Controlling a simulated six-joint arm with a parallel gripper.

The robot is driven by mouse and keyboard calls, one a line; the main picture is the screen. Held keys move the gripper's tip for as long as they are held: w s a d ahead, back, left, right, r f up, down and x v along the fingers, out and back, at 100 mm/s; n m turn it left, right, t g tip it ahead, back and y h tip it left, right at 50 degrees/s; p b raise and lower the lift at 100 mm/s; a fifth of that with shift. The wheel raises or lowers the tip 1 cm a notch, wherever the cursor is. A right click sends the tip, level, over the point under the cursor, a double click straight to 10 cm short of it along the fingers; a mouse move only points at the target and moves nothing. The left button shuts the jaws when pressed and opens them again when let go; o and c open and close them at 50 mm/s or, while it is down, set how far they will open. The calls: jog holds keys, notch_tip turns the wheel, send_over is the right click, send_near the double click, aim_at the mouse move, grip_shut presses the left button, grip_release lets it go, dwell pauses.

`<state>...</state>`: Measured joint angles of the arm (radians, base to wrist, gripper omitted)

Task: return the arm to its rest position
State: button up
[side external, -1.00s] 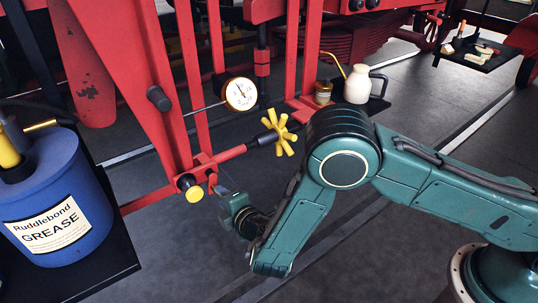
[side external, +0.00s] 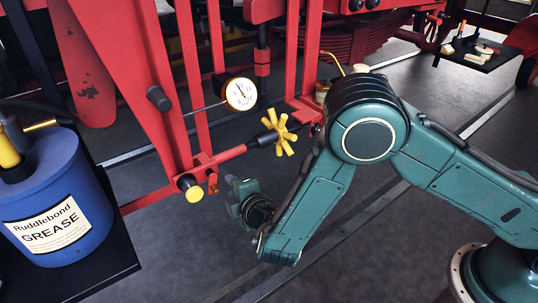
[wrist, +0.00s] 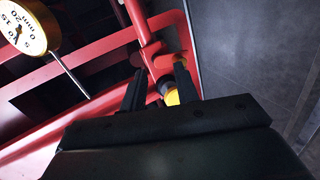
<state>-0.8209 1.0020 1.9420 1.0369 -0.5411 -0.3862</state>
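My teal arm (side external: 365,140) reaches in from the right in the side external view, bent at a large elbow joint. My gripper (side external: 230,180) is at its lower left end, just right of the red frame's yellow-capped end (side external: 193,192) and apart from it. In the wrist view my gripper (wrist: 160,85) shows two black fingers spread apart with nothing held between them. The yellow cap (wrist: 172,97) shows beyond the fingers, with red framework behind it.
A yellow star-shaped handwheel (side external: 275,132) and a dial gauge (side external: 240,94) are above my gripper. A blue grease drum (side external: 52,198) stands at left. A tool tray (side external: 482,53) is at upper right. The dark floor (side external: 400,245) below my arm is clear.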

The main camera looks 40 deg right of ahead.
jog(key=s+d+r+m+g+h, duration=0.1)
jog(key=s+d+r+m+g, duration=0.2)
jog(key=d+r+m, duration=0.5)
jog(key=s+d+r+m+g+h, duration=0.1)
jog(key=s+d+r+m+g, duration=0.25)
jog(key=d+r, duration=0.75)
jog(key=s+d+r+m+g+y, duration=0.1)
jog(key=s+d+r+m, duration=0.1)
jog(key=s, duration=1.1)
jog(key=s+d+r+m+g+y, duration=0.1)
jog(key=s+d+r+m+y, duration=0.1)
jog(key=s, duration=1.1)
jog(key=shift+s+d+r+m, duration=0.15)
jog(key=shift+d+r+m, duration=0.2)
jog(key=shift+d+r, duration=0.6)
